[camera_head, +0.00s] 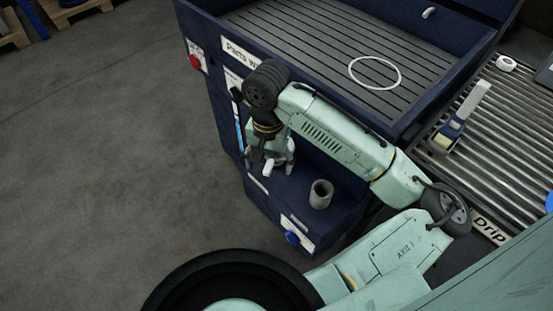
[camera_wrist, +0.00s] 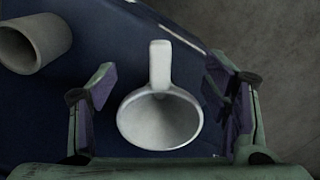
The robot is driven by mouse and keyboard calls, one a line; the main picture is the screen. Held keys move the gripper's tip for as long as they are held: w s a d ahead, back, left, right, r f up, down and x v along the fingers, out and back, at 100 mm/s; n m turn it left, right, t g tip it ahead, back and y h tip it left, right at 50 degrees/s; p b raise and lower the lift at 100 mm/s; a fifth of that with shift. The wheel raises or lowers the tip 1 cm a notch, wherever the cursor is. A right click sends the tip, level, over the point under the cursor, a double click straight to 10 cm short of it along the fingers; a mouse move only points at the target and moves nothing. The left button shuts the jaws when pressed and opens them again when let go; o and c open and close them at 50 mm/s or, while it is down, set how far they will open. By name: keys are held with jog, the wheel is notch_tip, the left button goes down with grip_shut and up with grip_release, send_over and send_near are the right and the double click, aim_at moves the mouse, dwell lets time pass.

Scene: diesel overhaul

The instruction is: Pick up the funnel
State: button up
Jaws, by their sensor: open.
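The funnel (camera_wrist: 160,118) is a pale grey-white cone with a flat tab at its rim, on a dark blue surface in the wrist view. My gripper (camera_wrist: 160,88) is open, with one finger on each side of the funnel and a gap on both sides. In the head view my gripper (camera_head: 270,160) is low over the blue ledge at the front of the parts washer. A small white part of the funnel (camera_head: 268,167) shows there beside the fingers; the rest is hidden by my gripper.
A grey hollow cylinder (camera_head: 321,194) stands on the same ledge to the right; it also shows in the wrist view (camera_wrist: 35,43). The washer basin (camera_head: 335,50) with a white ring (camera_head: 375,73) rises behind. A roller conveyor (camera_head: 480,140) is at right. The floor at left is clear.

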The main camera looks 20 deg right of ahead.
notch_tip(320, 180, down, 2)
jog(key=shift+f+b, duration=0.1)
jog(key=shift+b, duration=0.4)
grip_shut()
dwell(0.6)
